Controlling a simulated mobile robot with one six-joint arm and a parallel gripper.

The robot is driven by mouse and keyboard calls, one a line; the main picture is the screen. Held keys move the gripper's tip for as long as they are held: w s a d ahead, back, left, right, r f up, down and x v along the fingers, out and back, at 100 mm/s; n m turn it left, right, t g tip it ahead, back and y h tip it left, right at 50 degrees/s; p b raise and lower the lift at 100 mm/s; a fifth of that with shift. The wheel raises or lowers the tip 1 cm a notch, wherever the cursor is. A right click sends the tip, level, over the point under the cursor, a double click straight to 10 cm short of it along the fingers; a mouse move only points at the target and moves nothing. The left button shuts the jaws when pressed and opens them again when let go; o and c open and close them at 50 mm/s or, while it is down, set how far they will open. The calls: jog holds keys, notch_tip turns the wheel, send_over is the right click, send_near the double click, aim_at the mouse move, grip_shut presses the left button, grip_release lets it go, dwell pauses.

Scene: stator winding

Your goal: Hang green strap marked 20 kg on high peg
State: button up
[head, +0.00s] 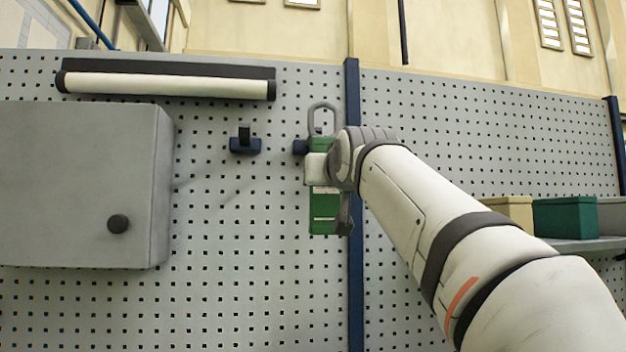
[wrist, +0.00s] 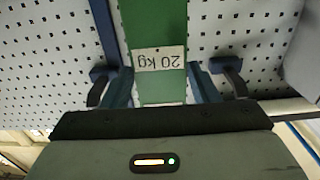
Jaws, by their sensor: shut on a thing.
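The green strap (head: 325,205) hangs upright in front of the pegboard, with a grey loop (head: 322,106) at its top. In the wrist view the strap (wrist: 155,25) runs between the fingers, and its white "20 kg" label (wrist: 158,59) appears upside down. My gripper (head: 318,168) is shut on the strap, and its fingers flank the strap in the wrist view (wrist: 160,88). One dark peg (head: 244,142) is clear of the strap to its left. I cannot see the loop resting on any peg.
A grey cabinet (head: 75,185) with a round knob is on the left, below a long lamp (head: 165,85). A blue post (head: 355,290) stands behind my wrist. A shelf on the right holds a tan box (head: 512,212) and a green box (head: 566,217). Board below the pegs is clear.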

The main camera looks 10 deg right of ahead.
jog(key=w+f+p, duration=0.2)
jog(key=w+p, duration=0.3)
jog(key=w, duration=1)
jog(key=shift+f, duration=0.35)
dwell(1.1)
jog(key=shift+w+d, duration=0.1)
dwell(0.5)
jog(key=o, duration=1.2)
jog(key=shift+o, duration=0.7)
jog(key=shift+f, duration=0.15)
